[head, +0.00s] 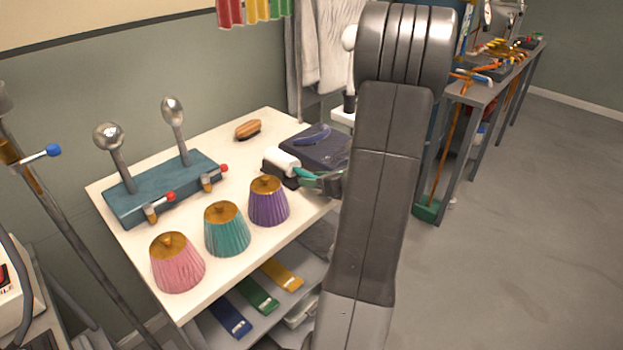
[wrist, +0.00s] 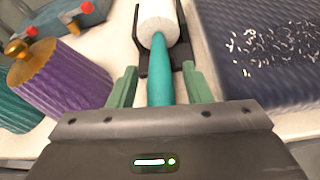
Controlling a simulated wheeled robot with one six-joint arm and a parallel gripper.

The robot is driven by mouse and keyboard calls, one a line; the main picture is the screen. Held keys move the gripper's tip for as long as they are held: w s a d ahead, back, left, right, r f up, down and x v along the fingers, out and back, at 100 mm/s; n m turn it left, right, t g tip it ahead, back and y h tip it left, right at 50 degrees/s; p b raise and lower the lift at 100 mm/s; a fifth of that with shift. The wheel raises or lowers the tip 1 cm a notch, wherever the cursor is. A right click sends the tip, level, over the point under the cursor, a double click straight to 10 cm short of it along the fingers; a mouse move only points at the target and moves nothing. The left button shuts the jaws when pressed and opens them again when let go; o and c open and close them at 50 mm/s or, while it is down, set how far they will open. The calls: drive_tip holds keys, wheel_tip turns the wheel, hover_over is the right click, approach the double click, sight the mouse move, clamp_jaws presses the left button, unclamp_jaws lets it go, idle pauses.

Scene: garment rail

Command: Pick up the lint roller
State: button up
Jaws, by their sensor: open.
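The lint roller has a white head and a teal handle. In the head view its white head (head: 282,160) shows on the table, in a dark cradle. In the wrist view the lint roller (wrist: 161,80) points away from me, its white head at the top and its handle running down between my fingers. My gripper (wrist: 152,85) is open, with one green finger on each side of the teal handle and gaps on both sides. In the head view my gripper (head: 322,182) is at the handle end, partly hidden by my arm.
Purple (head: 268,200), teal (head: 227,229) and pink (head: 177,262) pleated shades stand in front of the roller. A dark linty cushion (head: 318,147) lies right of it. A brush (head: 248,129) and a blue-grey stand with metal knobs (head: 165,187) sit farther back on the white table (head: 108,207).

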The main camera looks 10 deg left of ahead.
clamp_jaws()
